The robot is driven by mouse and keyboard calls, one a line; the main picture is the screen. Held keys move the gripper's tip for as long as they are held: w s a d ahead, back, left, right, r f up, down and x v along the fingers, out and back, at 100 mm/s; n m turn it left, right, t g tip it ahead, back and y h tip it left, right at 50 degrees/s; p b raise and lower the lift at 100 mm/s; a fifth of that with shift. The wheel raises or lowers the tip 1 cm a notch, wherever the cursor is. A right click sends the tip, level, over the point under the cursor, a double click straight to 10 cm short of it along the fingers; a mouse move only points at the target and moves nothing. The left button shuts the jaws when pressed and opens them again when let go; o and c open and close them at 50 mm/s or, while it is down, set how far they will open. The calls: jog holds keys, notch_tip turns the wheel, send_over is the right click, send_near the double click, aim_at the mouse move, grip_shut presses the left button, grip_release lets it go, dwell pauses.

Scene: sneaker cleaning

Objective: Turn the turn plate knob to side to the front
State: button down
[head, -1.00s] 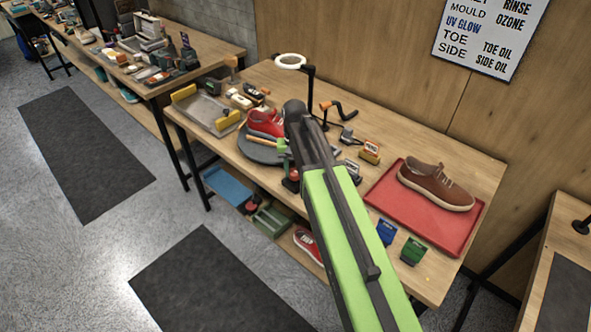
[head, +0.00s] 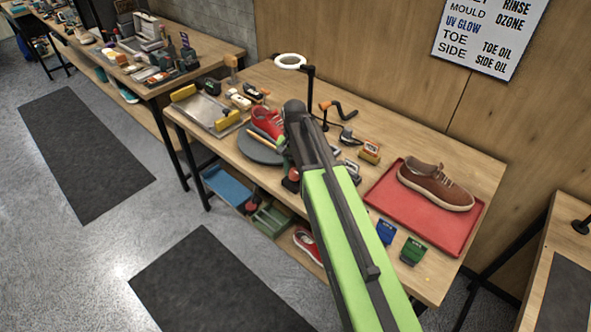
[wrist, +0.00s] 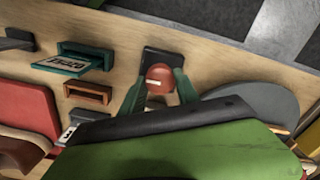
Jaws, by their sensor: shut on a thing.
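The turn plate knob (wrist: 158,77) is a red round cap with a pale pointer line, on a dark base (wrist: 165,62) near the table edge. My gripper (wrist: 158,88) is shut on it, with one green finger on each side. In the head view the knob (head: 292,175) shows partly beside my arm. The pointer line lies roughly across the wrist view. The grey round turn plate (head: 250,152) carries a red sneaker (head: 265,122) and a thin yellowish stick-like thing (head: 262,138). My arm hides part of the plate's right side.
A red tray (head: 462,235) with a brown shoe (head: 437,187) is at the right. A grey tray (head: 210,112) is at the left. The lower shelf holds a blue tray (head: 228,185).

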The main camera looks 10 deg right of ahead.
aim_at(295, 171)
jog(key=c, duration=0.9)
grip_release()
notch_tip(295, 171, up, 18)
jog(key=p, duration=1.7)
jog(key=shift+f, duration=0.25)
